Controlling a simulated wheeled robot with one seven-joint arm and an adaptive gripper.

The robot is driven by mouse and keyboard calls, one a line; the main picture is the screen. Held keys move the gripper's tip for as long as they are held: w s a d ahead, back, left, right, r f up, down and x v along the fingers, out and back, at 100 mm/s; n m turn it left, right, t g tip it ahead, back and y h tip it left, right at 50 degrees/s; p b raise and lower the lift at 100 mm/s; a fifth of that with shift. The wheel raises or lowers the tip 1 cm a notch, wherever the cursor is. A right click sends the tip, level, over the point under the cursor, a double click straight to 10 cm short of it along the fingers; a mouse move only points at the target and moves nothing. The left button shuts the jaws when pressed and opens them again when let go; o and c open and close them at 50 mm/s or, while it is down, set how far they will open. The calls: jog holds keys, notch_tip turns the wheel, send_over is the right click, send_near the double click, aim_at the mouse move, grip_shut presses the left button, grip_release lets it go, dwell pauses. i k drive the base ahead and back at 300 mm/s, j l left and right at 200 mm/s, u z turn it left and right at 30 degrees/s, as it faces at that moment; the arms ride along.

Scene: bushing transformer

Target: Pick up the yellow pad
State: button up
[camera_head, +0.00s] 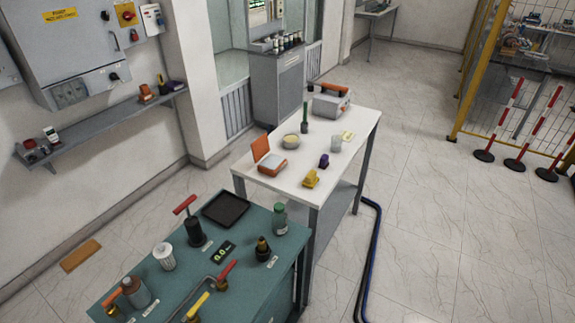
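A small flat pale-yellow piece (348,135), which looks like a pad, lies near the far right edge of the white table (360,122). A chunkier yellow object (311,178) stands near the table's front edge, beside a small purple object (324,160). I cannot tell for certain which of the two yellow things is the pad. A whitish cup (336,144) stands just left of the flat yellow piece. My gripper is not in view.
The white table also holds a bowl (291,141), a green bottle-like object (304,120), an orange-lidded case (271,160) and a grey-orange box (331,104). A teal bench (170,300) with tools adjoins in front.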

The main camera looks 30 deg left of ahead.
aim_at(311, 178)
jog(key=i+u, duration=0.2)
jog(key=i, duration=0.25)
jog(key=i+l+u, duration=0.2)
jog(key=i, duration=0.3)
jog(key=i+u, duration=0.2)
jog(key=i, duration=0.25)
jog(key=i+u, duration=0.2)
jog(key=u, duration=0.3)
jog(key=i+u, duration=0.2)
jog(key=u, duration=0.3)
jog(key=i+l+u, duration=0.15)
jog(key=u, duration=0.35)
jog(key=i+l+u, duration=0.2)
jog(key=u, duration=0.3)
jog(key=i+l+u, duration=0.2)
jog(key=u, duration=0.25)
jog(key=i, duration=0.05)
